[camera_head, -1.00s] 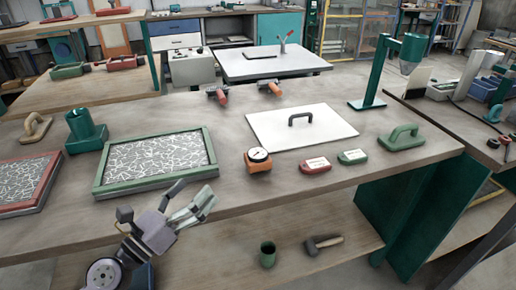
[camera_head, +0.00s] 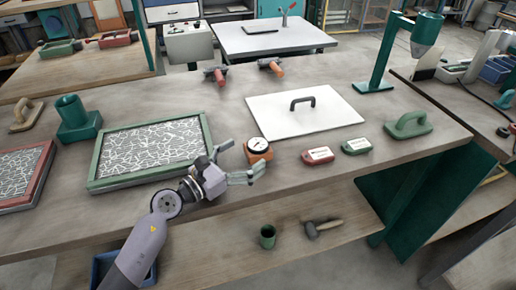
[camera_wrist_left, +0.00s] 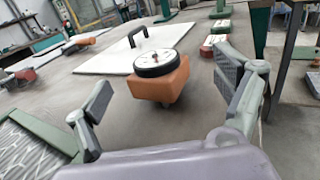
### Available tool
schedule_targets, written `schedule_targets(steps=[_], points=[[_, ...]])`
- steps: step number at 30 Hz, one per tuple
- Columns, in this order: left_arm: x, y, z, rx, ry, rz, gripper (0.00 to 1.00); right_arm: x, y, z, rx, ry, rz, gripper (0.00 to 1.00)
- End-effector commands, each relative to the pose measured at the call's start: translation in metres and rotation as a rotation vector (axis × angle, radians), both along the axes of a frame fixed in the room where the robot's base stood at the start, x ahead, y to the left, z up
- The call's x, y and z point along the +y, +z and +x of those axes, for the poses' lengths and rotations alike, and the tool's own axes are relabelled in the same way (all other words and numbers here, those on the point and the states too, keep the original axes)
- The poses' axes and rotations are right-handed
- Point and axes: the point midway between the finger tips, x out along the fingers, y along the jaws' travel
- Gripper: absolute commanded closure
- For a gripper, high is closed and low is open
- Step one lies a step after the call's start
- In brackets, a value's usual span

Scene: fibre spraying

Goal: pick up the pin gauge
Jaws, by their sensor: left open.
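The pin gauge (camera_head: 258,150) has a round white dial with a dark rim on an orange block. It stands on the workbench to the right of the green-framed tray. In the left wrist view the gauge (camera_wrist_left: 157,78) is upright ahead of my jaws, roughly midway between them. My left gripper (camera_head: 243,162) is open and empty, just to the left of the gauge and close to it. In the left wrist view the open fingers (camera_wrist_left: 168,100) spread on both sides of it. I cannot tell whether a finger touches it. My right gripper is not in view.
A green-framed tray of fibres (camera_head: 150,153) lies left of the gauge. A white board with a black handle (camera_head: 335,118) lies behind it. A red box (camera_head: 318,156) and a green box (camera_head: 357,146) stand to the right. The workbench (camera_head: 330,180) is clear at its front.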

Motion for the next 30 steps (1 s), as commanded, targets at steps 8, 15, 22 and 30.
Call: schedule_targets(steps=[8,15,22,30], points=[[-0.017,0.005,0.019,-0.001,0.0,-0.004,0.11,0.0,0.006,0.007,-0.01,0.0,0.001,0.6],[-0.038,0.004,0.04,0.001,-0.001,-0.002,0.11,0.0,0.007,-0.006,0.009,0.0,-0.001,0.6],[-0.039,0.003,0.042,0.001,0.0,-0.001,0.11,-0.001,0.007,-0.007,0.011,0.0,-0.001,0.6],[-0.039,0.003,0.042,0.001,0.0,-0.001,0.26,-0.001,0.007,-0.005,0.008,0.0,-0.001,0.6]])
